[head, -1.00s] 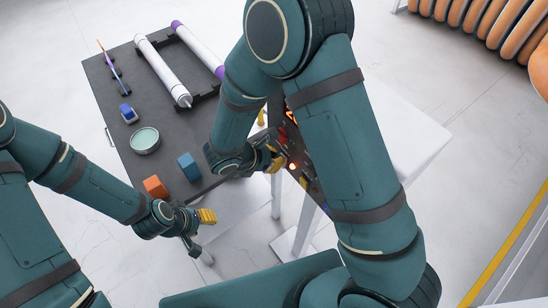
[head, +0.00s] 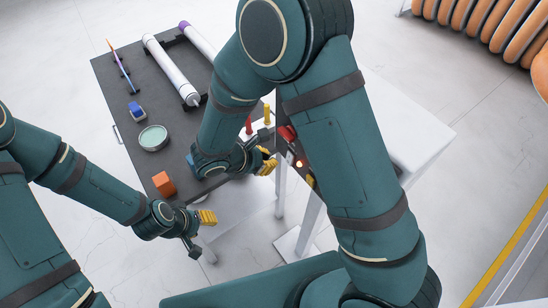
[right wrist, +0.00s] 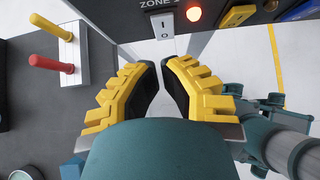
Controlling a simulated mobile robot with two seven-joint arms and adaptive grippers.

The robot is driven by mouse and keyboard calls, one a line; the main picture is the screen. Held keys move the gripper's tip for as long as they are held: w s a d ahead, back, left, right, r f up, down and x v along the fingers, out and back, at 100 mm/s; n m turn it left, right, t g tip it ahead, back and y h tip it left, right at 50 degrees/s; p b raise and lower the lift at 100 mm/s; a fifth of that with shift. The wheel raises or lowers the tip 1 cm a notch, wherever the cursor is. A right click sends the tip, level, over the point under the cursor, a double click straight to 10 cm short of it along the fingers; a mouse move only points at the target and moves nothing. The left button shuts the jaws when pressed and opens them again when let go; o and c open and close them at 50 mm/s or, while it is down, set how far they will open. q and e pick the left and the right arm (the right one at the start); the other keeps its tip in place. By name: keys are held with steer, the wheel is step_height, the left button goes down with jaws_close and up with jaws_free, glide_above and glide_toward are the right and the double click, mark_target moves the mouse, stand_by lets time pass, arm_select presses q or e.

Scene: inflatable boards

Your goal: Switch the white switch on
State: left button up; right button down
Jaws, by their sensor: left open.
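The white switch (right wrist: 164,30) shows in the right wrist view at the top, on a dark panel (right wrist: 120,8) under a "ZONE" label. It has an "I" mark above an "O" mark; which side is pressed I cannot tell. My right gripper (right wrist: 161,64) has its yellow fingers pointing towards the switch, with a narrow empty gap between them; the tips appear just short of it. In the head view my right gripper (head: 268,163) is beside the panel, partly hidden by my arm. My left gripper (head: 201,232) is open and empty, low in front of the dark table.
A lit orange-red lamp (right wrist: 193,14) is right of the switch. A white box with red and yellow levers (right wrist: 67,63) stands at left. The dark table (head: 120,90) holds rollers (head: 170,70), a round tin (head: 153,138) and an orange cube (head: 164,184).

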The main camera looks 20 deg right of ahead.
steer(key=d+r+v, duration=0.1)
steer(key=v, duration=0.7)
steer(key=shift+w+r, duration=0.2)
steer(key=shift+r, duration=0.05)
steer(key=shift+a, duration=0.1)
